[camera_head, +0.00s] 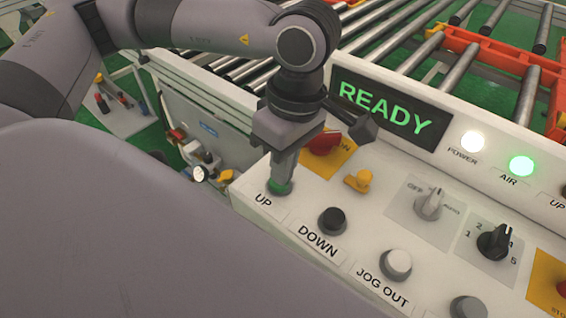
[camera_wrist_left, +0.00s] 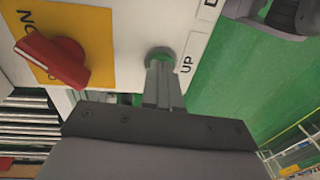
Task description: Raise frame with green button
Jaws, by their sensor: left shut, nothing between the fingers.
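The green button (camera_head: 279,189) labelled UP sits at the left end of the white control panel (camera_head: 322,212). My left gripper (camera_head: 283,172) is shut and points down, with its fingertips at the button and hiding much of it. In the left wrist view the shut fingers (camera_wrist_left: 164,72) reach to the button's ring (camera_wrist_left: 160,52) beside the UP label. They look in contact, but I cannot tell how far the button is pressed. An orange frame (camera_head: 483,55) stands among the rollers at the upper right. My right gripper is not in view.
A red rotary switch (camera_head: 325,142) on a yellow plate is close to my left gripper. The black DOWN button (camera_head: 331,221) and white JOG OUT button (camera_head: 397,264) are nearby. The display (camera_head: 392,108) reads READY. The POWER (camera_head: 474,141) and AIR (camera_head: 521,166) lamps are lit.

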